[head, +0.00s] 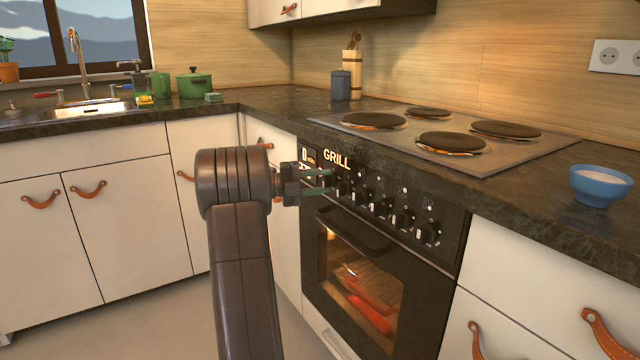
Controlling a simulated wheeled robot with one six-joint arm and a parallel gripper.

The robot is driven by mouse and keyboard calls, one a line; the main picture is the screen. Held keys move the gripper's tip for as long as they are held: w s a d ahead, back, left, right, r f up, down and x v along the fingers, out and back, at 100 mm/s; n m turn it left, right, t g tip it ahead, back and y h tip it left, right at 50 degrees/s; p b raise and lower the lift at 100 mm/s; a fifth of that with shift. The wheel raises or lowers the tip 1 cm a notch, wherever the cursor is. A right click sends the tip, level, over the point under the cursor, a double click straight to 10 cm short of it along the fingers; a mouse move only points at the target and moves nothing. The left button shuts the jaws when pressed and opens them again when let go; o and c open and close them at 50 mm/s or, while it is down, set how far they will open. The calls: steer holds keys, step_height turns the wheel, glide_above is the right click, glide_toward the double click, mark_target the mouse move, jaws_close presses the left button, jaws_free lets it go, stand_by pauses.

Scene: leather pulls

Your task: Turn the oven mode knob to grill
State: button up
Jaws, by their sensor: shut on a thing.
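The oven (355,275) stands under the counter, with a row of black knobs on its black control panel (405,195). The word "GRILL" is lit in large letters at the panel's upper left, above the leftmost knob (342,187). My gripper (328,181) reaches in from the left and is shut on that leftmost knob, its green-grey fingers above and below it. The knob's pointer is too small and partly hidden to read. The oven door is closed; its lit window shows reddish things inside.
The oven door handle (352,232) sticks out below the knobs. The hob (445,138) with dark plates is above. A blue bowl (600,186) stands on the counter at right. Drawers with leather pulls (607,332) flank the oven. The floor at left is clear.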

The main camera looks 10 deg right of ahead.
steer(key=shift+m, duration=0.3)
stand_by(0.4)
steer(key=o, duration=0.9)
steer(key=shift+o, duration=0.2)
steer(key=shift+a, duration=0.1)
steer(key=a+p, duration=0.4)
steer(key=a, duration=0.9)
steer(key=shift+w+a, duration=0.3)
steer(key=shift+d, duration=0.1)
